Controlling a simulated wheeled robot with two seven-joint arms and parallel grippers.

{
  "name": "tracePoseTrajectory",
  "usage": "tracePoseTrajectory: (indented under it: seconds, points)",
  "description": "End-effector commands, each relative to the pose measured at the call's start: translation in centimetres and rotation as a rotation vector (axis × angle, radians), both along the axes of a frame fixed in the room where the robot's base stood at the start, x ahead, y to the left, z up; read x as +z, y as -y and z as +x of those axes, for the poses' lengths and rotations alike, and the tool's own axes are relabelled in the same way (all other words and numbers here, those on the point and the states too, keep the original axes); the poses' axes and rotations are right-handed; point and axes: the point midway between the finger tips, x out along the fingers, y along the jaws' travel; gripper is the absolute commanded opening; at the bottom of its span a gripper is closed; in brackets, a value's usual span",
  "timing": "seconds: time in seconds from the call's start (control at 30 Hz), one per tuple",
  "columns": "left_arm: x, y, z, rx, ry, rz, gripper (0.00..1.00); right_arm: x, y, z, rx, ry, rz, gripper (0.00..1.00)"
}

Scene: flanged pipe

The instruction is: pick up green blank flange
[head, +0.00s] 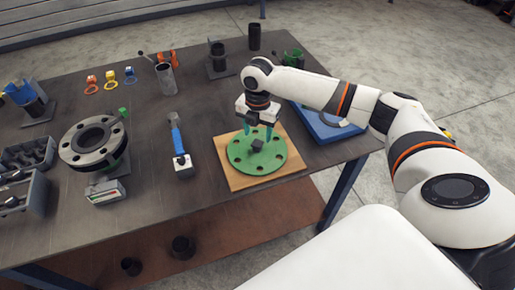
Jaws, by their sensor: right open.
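The green blank flange (243,158) lies flat on a square wooden board (236,181) near the table's front right. It is a round disc with several bolt holes and a dark block-like knob (257,145) at its middle. My right gripper (259,133) points down just above the flange, its two teal fingers apart near the knob. It is open and empty. Whether the fingertips touch the flange or knob cannot be told. My left gripper is not in view.
A blue-handled tool (176,138) lies left of the board. A dark flanged pipe (92,141) stands further left, with a grey level-like device (105,192) in front. A blue tray (325,127) lies behind right. Cups and rings stand along the back.

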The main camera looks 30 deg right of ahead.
Motion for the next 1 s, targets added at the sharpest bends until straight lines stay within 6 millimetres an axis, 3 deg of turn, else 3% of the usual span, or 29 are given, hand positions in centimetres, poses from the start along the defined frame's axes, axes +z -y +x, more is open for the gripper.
tracePoseTrajectory:
  seconds: [0.33,0.67,1.0]
  points:
    - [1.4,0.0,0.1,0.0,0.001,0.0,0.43,-4.5,0.0,0.2,0.0,-0.003,0.001,0.55]
    - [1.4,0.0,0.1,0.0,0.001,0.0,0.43,-5.2,0.1,0.2,0.0,-0.001,-0.001,0.53]
    - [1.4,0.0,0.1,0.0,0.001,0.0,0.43,-5.2,0.1,0.2,0.0,-0.001,-0.001,0.0]
